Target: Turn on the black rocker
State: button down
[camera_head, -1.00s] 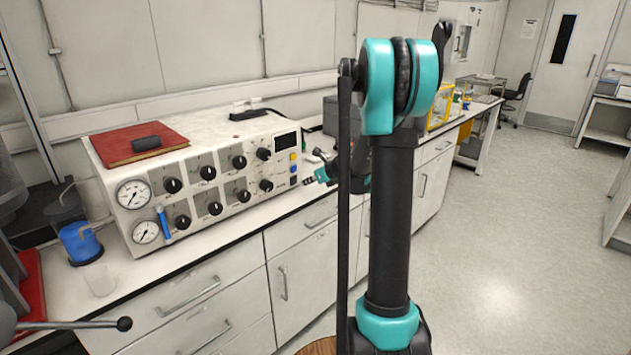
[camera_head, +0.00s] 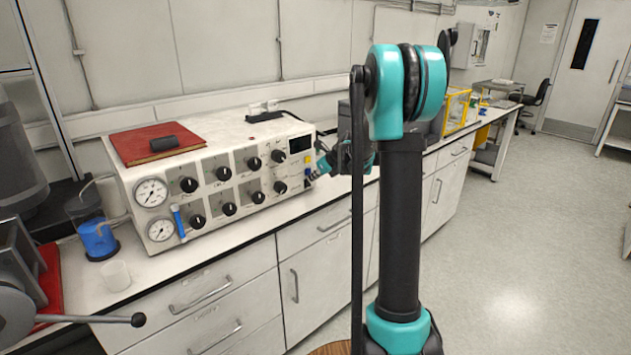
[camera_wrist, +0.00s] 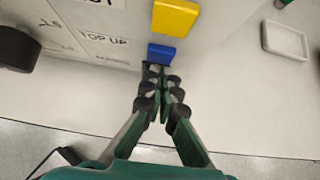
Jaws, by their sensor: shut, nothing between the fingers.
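The pale control box (camera_head: 215,205) on the bench has a yellow button (camera_head: 308,160) and a blue button (camera_head: 308,171) at the right end of its front. In the wrist view the yellow button (camera_wrist: 175,17) and blue button (camera_wrist: 161,53) show large. My gripper (camera_wrist: 157,74) is shut and empty, its fingertips just below the blue button at the panel. The black rocker is not clearly seen; the fingertips cover the spot under the blue button. Whether they touch the panel I cannot tell. In the head view my gripper (camera_head: 314,174) is small beside the panel's right edge.
Several black knobs (camera_head: 252,163) and two gauges (camera_head: 151,192) fill the rest of the panel. A red book (camera_head: 155,140) lies on top of the box. A small white tray (camera_wrist: 286,39) lies on the bench to the right. The floor on the right is clear.

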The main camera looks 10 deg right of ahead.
jog(key=shift+w+r+g, duration=0.1)
jog(key=shift+w+g, duration=0.1)
jog(key=shift+g, duration=0.1)
jog(key=shift+r, duration=0.15)
